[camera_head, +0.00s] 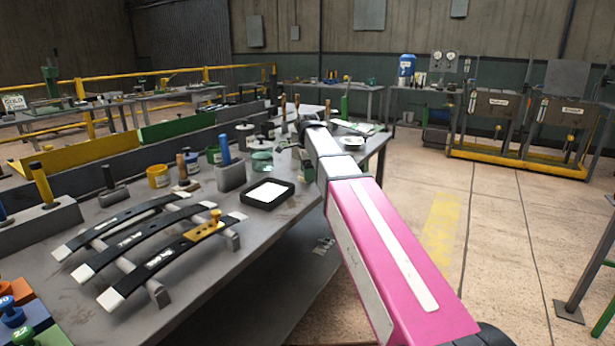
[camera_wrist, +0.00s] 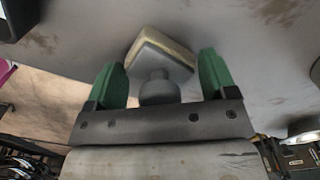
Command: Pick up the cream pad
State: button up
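The cream pad (camera_wrist: 163,52) shows in the wrist view as a squarish block with a cream layer on a grey body and a round grey knob. It sits against the grey table surface. My gripper (camera_wrist: 161,68) has two green fingers, spread wide, one on each side of the pad and its knob. Gaps show between the knob and both fingers, so nothing is gripped. In the head view my pink and white arm reaches over the far part of the workbench (camera_head: 225,270).
A black tray with a white inside (camera_head: 249,200) lies left of my arm. A grey block with a blue-handled tool (camera_head: 231,177), a glass jar (camera_head: 262,161) and a yellow pot (camera_head: 158,177) stand nearby. Curved dark leaf springs (camera_head: 140,237) rest on a rack in front. Open floor lies right.

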dwell(0.3)
jog(key=shift+r, duration=0.9)
notch_tip(320, 180, up, 3)
jog(key=shift+a+f, duration=0.1)
jog(key=s+a+r, duration=0.5)
jog(key=a+r, duration=0.1)
jog(key=a, duration=0.4)
jog(key=shift+r, duration=0.25)
jog(key=shift+s+a, duration=0.1)
